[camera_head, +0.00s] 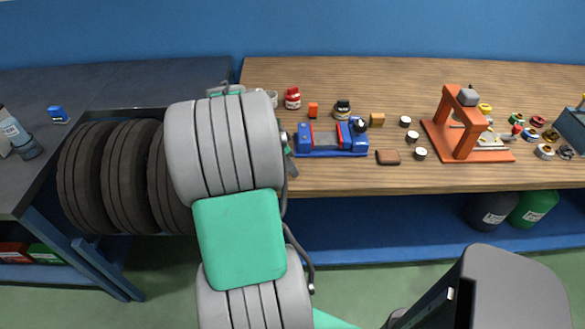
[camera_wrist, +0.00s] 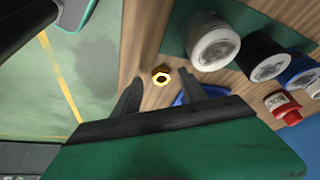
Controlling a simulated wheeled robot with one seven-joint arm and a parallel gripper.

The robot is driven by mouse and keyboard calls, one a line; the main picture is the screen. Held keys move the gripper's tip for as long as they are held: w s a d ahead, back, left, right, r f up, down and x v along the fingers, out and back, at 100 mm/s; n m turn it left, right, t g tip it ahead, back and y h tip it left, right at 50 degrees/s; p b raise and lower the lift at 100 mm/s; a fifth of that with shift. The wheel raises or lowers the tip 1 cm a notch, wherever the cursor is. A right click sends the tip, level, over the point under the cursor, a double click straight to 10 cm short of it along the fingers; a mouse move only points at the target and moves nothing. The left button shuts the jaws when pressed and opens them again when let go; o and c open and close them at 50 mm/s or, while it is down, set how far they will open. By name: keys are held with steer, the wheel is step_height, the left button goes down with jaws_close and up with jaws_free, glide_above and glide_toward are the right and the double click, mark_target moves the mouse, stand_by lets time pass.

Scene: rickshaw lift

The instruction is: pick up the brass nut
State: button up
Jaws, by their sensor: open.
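The brass nut (camera_wrist: 161,75), a small gold ring with a dark hole, lies on the wooden bench top in the wrist view. My gripper (camera_wrist: 160,80) is open, with one dark finger on each side of the nut in the picture. The nut appears beyond the fingertips; I cannot tell how large the gap is. No touch shows. In the head view my arm covers that part of the bench, and I cannot make out the nut there.
A blue vise (camera_head: 332,138) stands close right of my arm. White-topped (camera_wrist: 213,45) and other round containers stand on a green surface, near a red bottle (camera_wrist: 283,107). An orange press (camera_head: 462,125) stands farther right. Dark tyres (camera_head: 92,178) are at left.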

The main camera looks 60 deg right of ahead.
steer(key=shift+x, duration=0.85)
steer(key=shift+w, duration=0.1)
jaws_close()
